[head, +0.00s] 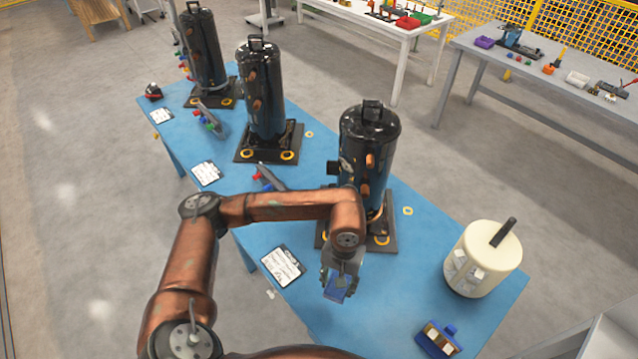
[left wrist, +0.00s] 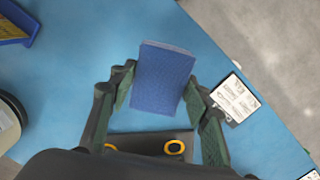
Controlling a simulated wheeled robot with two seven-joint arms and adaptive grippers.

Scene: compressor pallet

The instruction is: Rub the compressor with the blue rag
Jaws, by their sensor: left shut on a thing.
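My left gripper (head: 343,272) is shut on the blue rag (head: 337,289), a small flat block-like piece, held above the blue table in front of the nearest compressor. In the left wrist view the rag (left wrist: 162,78) sits between the two fingers. Three black upright compressors stand in a row on dark base plates. The nearest compressor (head: 366,140) is partly hidden behind my left arm, and the rag is apart from its body. The middle compressor (head: 262,95) and far compressor (head: 203,50) stand behind it. My right gripper is not in view.
The blue table (head: 410,275) also holds a cream canister (head: 483,258), a blue bin (head: 438,338) at the front edge and a clipboard (head: 283,266) at the left edge. Grey and white workbenches (head: 480,55) stand beyond.

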